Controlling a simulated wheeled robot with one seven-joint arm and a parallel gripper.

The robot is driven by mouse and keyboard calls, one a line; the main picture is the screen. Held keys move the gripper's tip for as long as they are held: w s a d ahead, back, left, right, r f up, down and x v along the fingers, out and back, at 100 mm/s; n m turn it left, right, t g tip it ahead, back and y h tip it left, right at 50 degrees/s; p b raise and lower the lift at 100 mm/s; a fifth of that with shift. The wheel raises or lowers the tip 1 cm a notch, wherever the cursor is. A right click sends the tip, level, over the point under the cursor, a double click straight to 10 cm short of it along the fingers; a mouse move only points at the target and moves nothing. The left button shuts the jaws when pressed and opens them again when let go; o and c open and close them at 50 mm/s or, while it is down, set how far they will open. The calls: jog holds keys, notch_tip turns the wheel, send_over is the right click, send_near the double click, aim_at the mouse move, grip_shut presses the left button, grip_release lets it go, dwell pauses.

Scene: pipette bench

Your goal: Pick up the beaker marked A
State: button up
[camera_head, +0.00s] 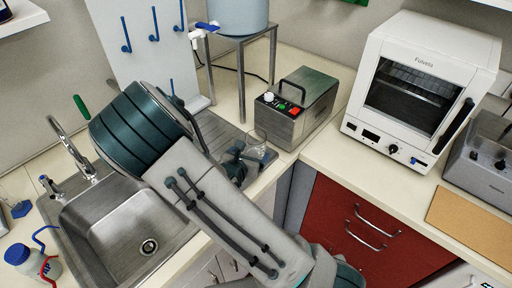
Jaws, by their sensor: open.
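A small clear glass vessel (256,146), which looks like a beaker, stands on the ribbed drainboard right of the sink, close to the counter's front edge. No letter A can be read on it at this size. My gripper (243,158) is small and dark in this view, partly hidden behind my own arm. It is open, beside the vessel on its left and front side, and seems to hold nothing. I cannot tell whether a finger touches the glass.
A grey box with a handle (301,108) stands just right of the vessel. A stand (243,85) with a tank rises behind. The sink (120,225) and a tap (72,150) lie left. A white oven (420,85) stands right. Clear counter (335,155) lies before the oven.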

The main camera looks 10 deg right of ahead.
aim_at(252, 150)
jog(key=shift+p+x, duration=0.45)
jog(key=shift+x, duration=2.5)
jog(key=c, duration=1.1)
